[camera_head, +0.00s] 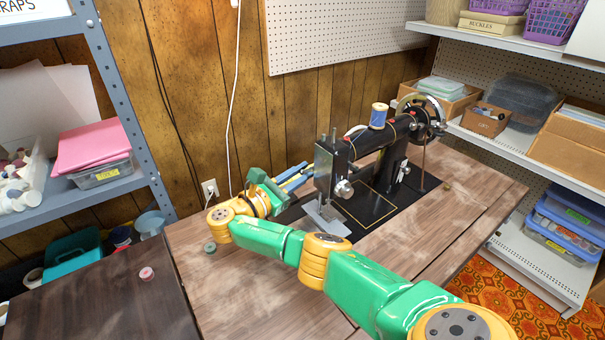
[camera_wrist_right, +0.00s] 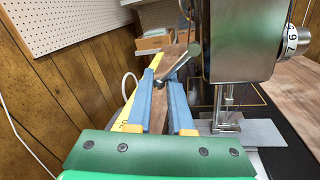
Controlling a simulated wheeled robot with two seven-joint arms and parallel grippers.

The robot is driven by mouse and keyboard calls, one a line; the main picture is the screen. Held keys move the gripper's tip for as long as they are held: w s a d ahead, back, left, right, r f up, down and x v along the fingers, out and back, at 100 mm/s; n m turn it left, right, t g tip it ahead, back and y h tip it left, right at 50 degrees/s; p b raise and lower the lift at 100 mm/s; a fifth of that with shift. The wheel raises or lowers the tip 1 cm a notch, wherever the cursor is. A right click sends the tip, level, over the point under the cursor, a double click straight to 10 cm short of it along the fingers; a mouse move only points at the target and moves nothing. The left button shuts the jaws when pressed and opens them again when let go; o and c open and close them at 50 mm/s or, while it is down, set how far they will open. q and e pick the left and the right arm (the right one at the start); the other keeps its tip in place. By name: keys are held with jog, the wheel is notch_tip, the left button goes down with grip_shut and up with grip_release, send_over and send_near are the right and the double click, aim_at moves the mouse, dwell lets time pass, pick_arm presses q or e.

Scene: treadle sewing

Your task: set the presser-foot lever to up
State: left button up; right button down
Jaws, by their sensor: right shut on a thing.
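The black sewing machine (camera_head: 345,160) stands on the wooden table. Its metal head end (camera_wrist_right: 245,45) fills the upper right of the right wrist view. The presser-foot lever (camera_wrist_right: 192,50) is a small metal arm with a rounded end, slanting up to the right from between my fingertips. My right gripper (camera_wrist_right: 167,84) is shut on it with its blue fingers. In the head view my right gripper (camera_head: 300,177) is at the left of the machine head, and I cannot make out the lever there. The presser foot (camera_wrist_right: 227,124) is beside the fingers, low over the metal plate. My left gripper is not in view.
The wooden table (camera_head: 440,235) has free room at its right. A green spool (camera_head: 210,247) lies near its left edge. A blue thread spool (camera_head: 378,117) stands on the machine. Shelves flank the table, with a panelled wall behind. A yellow strip (camera_wrist_right: 155,66) runs beyond the fingers.

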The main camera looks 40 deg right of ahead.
pick_arm(q)
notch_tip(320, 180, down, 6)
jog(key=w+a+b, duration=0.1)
jog(key=b, duration=0.5)
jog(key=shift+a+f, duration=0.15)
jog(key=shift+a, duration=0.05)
pick_arm(e)
jog(key=shift+w+r+m+g+h, duration=0.3)
jog(key=shift+r+m, duration=0.45)
jog(key=shift+m, duration=1.2)
jog(key=shift+w+r+m+g+h, duration=0.25)
jog(key=shift+r+m, duration=0.55)
jog(key=shift+m, duration=1.1)
jog(key=shift+w+r+m+g+h, duration=0.25)
jog(key=shift+r+m, duration=0.5)
jog(key=shift+m, duration=1.2)
jog(key=shift+s, duration=0.1)
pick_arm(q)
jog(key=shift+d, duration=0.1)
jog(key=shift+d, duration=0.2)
pick_arm(e)
jog(key=c, duration=0.8)
grip_release()
jog(key=shift+c, duration=0.2)
